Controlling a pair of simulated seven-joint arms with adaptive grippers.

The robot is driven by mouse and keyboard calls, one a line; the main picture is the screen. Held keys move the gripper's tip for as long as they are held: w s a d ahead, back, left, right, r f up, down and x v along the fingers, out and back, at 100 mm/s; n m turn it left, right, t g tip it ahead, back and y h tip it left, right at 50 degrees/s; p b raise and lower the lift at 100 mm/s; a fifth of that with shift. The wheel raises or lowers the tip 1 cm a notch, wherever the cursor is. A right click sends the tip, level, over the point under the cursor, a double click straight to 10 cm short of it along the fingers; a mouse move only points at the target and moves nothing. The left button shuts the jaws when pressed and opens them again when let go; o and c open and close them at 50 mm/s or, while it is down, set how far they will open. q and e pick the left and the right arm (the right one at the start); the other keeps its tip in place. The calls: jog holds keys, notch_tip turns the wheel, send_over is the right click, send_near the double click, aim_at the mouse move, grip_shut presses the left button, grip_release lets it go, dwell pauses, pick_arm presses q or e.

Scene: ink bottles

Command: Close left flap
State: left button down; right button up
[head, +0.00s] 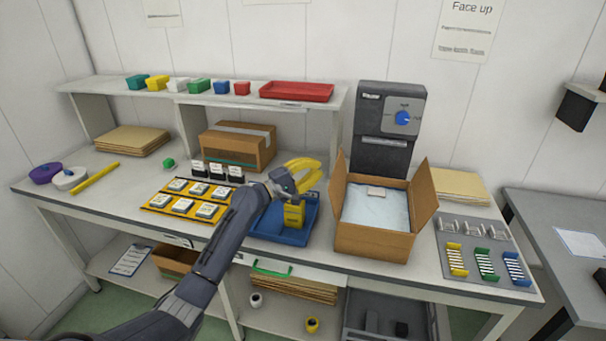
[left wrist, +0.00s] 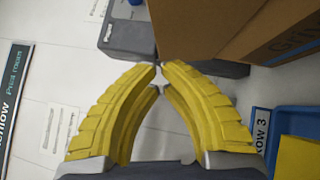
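An open cardboard box (head: 375,240) stands on the bench, right of centre in the head view. Its left flap (head: 338,182) stands up, and its right flap (head: 424,195) is raised and leans outward. Pale lining and a small light card lie inside. My left gripper (head: 318,172), with yellow fingers, is just left of the left flap, above the blue tray; I cannot tell whether it touches the flap. In the left wrist view its fingertips (left wrist: 159,72) come together with nothing visible between them. A cardboard surface (left wrist: 225,25) shows beyond the right finger. My right gripper is out of view.
A blue tray (head: 270,238) with a yellow item (head: 294,214) lies under my left gripper. A closed carton (head: 235,150) and black bottles (head: 216,171) stand to its left. A dark machine (head: 388,130) stands behind the open box. Coloured racks (head: 484,262) lie right of it.

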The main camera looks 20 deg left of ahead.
aim_at(337, 161)
pick_arm(q)
jog(key=shift+w+d+r, duration=0.1)
jog(key=shift+d+r, duration=0.1)
jog(key=shift+d, duration=0.6)
jog(key=shift+d+r, duration=0.2)
jog(key=shift+d, duration=0.55)
jog(key=shift+d+r+m+g, duration=0.2)
jog(key=shift+d+m+g, duration=0.1)
jog(key=shift+g, duration=0.1)
